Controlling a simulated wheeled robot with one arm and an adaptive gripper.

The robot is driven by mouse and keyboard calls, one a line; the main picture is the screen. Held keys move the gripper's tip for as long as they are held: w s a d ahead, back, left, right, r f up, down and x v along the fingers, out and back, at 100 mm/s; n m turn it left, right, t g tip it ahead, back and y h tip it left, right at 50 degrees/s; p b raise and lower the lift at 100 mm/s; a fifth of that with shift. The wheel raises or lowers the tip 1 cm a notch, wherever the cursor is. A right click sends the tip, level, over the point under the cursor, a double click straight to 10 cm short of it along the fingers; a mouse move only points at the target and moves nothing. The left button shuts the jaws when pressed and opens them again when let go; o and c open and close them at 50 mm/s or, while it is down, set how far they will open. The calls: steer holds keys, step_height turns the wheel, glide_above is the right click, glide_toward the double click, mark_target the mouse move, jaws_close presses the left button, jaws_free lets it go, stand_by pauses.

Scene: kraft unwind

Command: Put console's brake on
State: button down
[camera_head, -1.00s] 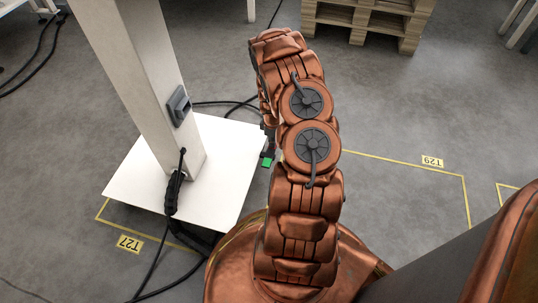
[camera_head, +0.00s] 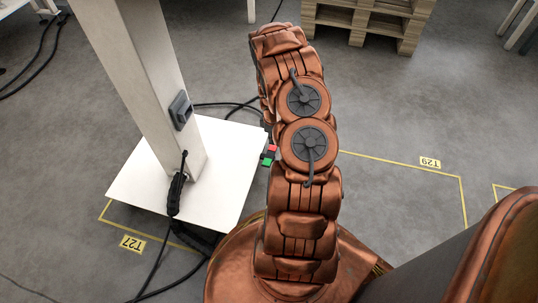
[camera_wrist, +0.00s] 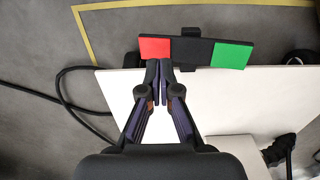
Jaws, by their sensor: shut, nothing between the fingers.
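The console is a white column (camera_head: 140,90) on a flat white base plate (camera_head: 225,150). A black pedal bar (camera_wrist: 192,51) with a red pad (camera_wrist: 155,48) and a green pad (camera_wrist: 232,55) sits at the plate's edge in the wrist view. In the head view the red pad (camera_head: 272,148) and green pad (camera_head: 267,161) show beside my arm. My gripper (camera_wrist: 158,66) is shut and empty, its fingertips at the near edge of the bar by the red pad. I cannot tell whether they touch, or which pad is down. In the head view my arm hides the gripper.
Black cables (camera_head: 155,265) run over the floor around the plate, and one also shows in the wrist view (camera_wrist: 62,95). A wooden pallet stack (camera_head: 368,22) stands at the back. Open grey floor (camera_head: 400,110) lies to the right, with yellow lines.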

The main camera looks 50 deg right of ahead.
step_height(320, 180, up, 3)
steer(key=shift+r+p, duration=0.15)
steer(key=shift+p, duration=0.6)
